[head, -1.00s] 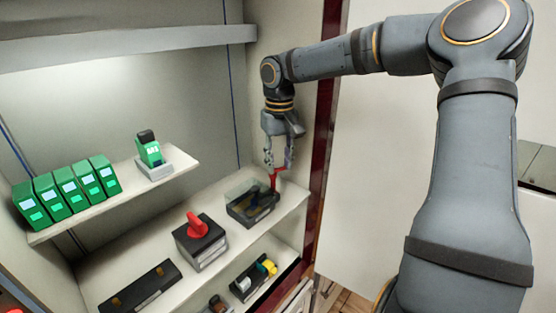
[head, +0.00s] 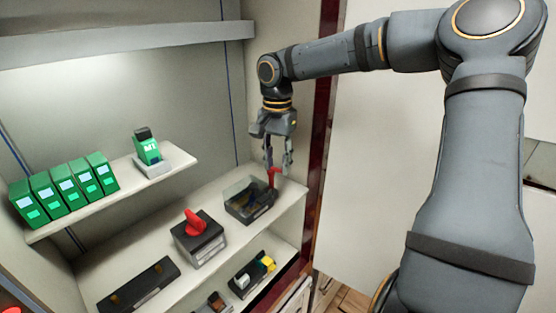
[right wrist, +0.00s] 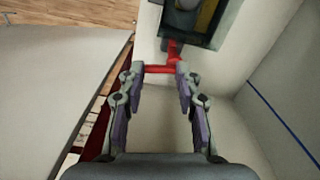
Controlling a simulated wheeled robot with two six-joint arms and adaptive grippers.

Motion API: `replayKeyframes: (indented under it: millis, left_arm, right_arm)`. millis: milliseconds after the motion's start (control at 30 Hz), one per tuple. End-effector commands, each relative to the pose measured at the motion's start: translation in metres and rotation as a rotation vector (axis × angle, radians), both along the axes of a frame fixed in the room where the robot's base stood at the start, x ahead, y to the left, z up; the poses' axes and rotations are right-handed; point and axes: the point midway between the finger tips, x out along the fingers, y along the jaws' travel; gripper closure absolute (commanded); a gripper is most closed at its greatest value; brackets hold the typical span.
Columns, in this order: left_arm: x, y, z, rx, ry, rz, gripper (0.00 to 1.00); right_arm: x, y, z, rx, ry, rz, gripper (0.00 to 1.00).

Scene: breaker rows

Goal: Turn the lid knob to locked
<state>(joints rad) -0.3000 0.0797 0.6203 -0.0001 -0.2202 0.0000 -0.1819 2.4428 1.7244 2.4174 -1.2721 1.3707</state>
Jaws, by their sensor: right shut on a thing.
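A dark box with a see-through lid (head: 247,203) stands at the right end of the middle shelf, and its edge shows at the top of the right wrist view (right wrist: 213,38). A red T-shaped knob (right wrist: 173,52) is at the box's near side; it also shows in the head view (head: 272,173). My right gripper (right wrist: 160,70) points down and is shut on the crossbar of this knob, one fingertip at each end. Any lock marking is too small or hidden to read. My left gripper is not in view.
A black box with a red rotary handle (head: 196,223) stands left of the lidded box. A dark strip (head: 140,288) lies further left. Several green modules (head: 65,187) stand on the upper shelf. The cabinet's dark red edge (head: 322,110) is close right of my gripper.

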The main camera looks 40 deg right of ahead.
Motion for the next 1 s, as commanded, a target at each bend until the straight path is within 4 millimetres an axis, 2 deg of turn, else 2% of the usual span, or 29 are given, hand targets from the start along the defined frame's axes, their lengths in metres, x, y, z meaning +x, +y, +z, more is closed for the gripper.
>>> replayKeyframes:
  millis: [400, 1000]
  left_arm:
    - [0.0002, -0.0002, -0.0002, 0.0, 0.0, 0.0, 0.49]
    - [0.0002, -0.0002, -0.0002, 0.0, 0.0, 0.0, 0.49]
  right_arm:
    - [-0.0015, 0.0045, -0.001, 0.002, 0.004, -0.199, 0.98]
    - [-0.0015, 0.0052, -0.0012, 0.003, 0.004, -0.234, 0.98]
